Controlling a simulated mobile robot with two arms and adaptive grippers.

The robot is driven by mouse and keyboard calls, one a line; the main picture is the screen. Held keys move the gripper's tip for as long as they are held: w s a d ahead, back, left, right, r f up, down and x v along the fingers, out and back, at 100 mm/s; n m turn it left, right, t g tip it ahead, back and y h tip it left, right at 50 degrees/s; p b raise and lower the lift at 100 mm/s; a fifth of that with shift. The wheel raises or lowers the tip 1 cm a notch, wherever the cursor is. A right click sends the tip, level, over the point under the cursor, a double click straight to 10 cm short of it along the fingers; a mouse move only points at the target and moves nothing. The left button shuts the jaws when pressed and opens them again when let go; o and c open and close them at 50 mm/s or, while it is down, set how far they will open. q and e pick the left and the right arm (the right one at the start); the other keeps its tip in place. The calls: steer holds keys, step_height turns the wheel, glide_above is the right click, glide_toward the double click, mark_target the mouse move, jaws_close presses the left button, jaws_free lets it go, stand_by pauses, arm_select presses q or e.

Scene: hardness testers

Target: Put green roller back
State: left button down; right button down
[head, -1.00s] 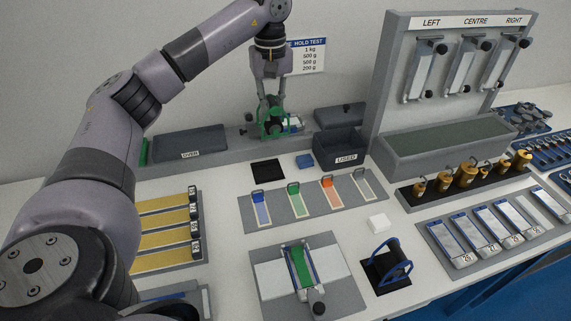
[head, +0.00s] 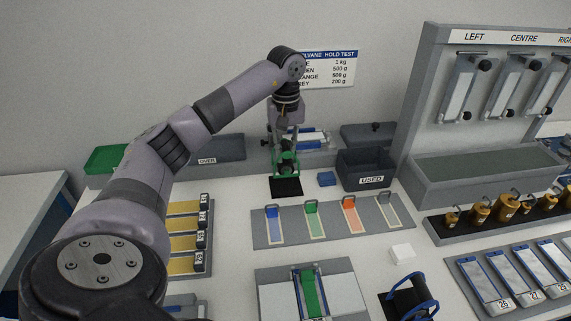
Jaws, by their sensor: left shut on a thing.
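The green roller (head: 286,168) is in my left gripper (head: 285,154), which points down near the back of the table. The gripper is shut on the roller's frame; the fingers partly hide it. The roller is just above or at the back edge of a black square pad (head: 286,188), whose front part is bare. I cannot tell whether it touches the pad. A blue-framed roller (head: 412,298) sits on another dark pad at the front right. My right gripper is not in view.
A small blue block (head: 327,179) and the dark USED bin (head: 368,170) stand right of the pad. A grey board with coloured strips (head: 330,227) lies in front. The OVER tray (head: 220,149) and a green tray (head: 107,159) are at the back left.

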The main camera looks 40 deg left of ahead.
mark_target(285, 160)
arm_select(q)
steer(key=shift+f, duration=2.4)
steer(key=c, duration=2)
jaws_free()
steer(key=shift+f, duration=0.2)
steer(key=o, duration=0.5)
steer(key=shift+r, duration=0.1)
step_height(285, 160, up, 12)
steer(key=shift+w+r, duration=0.1)
